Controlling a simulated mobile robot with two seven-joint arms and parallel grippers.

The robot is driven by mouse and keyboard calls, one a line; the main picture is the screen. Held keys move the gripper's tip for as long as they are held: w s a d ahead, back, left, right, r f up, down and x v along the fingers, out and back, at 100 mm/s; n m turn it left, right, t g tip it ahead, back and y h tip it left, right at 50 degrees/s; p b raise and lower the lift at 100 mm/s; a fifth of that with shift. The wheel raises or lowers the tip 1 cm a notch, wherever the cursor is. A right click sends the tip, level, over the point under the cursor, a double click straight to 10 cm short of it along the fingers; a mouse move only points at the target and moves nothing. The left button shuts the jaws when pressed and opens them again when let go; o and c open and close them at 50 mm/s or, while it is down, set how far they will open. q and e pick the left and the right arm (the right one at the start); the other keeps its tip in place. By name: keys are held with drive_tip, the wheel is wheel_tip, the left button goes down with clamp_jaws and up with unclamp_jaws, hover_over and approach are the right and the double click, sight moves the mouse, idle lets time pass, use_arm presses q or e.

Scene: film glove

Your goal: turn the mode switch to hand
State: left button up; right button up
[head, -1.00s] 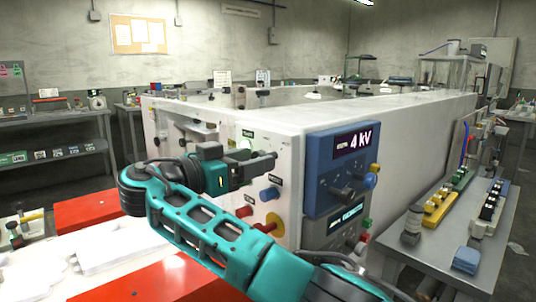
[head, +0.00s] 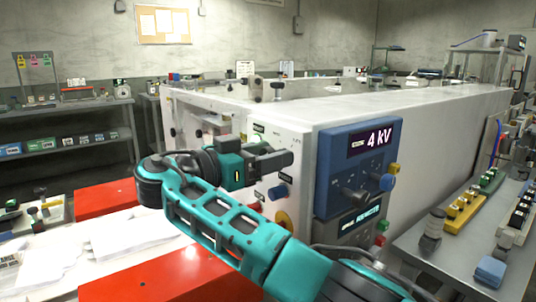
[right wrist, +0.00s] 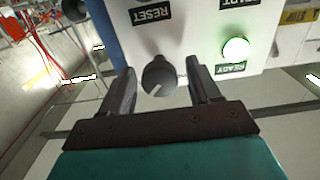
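A dark round knob (right wrist: 160,72) with a white pointer line sits on the white panel in the right wrist view; I take it for the mode switch. Its position labels are not readable, and my gripper hides it in the head view. My right gripper (right wrist: 163,90) is open, with one finger on each side of the knob and a visible gap at both sides. In the head view the right gripper (head: 280,159) is at the white front panel (head: 293,185), above a blue knob (head: 277,192). My left gripper is not in view.
A lit green READY lamp (right wrist: 236,49) and a RESET label (right wrist: 151,14) are near the knob. A blue module (head: 340,190) showing 4 kV stands right of the panel. A yellow-based red button (head: 283,220) is partly hidden below. A side bench (head: 455,255) holds several parts.

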drive_tip(key=c, duration=1)
drive_tip(key=shift+o, duration=0.2)
